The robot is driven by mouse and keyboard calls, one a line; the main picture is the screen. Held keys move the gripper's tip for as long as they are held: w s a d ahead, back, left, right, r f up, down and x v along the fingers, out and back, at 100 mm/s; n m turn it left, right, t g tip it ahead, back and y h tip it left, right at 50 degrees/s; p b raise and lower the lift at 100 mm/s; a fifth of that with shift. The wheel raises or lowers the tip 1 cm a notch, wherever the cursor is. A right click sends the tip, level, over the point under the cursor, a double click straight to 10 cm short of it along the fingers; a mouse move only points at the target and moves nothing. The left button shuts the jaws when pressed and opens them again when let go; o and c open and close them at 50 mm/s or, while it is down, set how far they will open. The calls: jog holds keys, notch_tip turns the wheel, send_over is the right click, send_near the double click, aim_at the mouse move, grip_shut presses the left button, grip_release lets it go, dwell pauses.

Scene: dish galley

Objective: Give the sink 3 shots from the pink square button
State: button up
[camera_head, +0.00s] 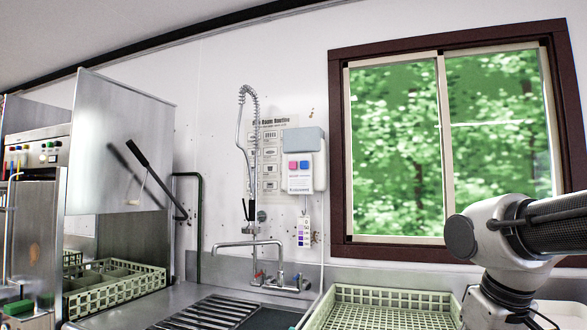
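The pink square button (293,165) is on the front of a white wall dispenser (300,184) with a grey top. A blue button (304,164) sits right beside it. The sink (272,319) is at the bottom middle, below the tap, and only its back part shows; its dark basin is cut off by the picture's edge. My arm is at the right, well apart from the dispenser, and bends down out of the picture. My gripper's fingers are not in view.
A tap (245,243) and a coiled spray hose (245,150) stand left of the dispenser. A chart (270,185) hangs behind the hose. A pale green rack (385,295) lies right of the sink. A dishwasher hood (120,145) stands raised at left, over another rack (115,285).

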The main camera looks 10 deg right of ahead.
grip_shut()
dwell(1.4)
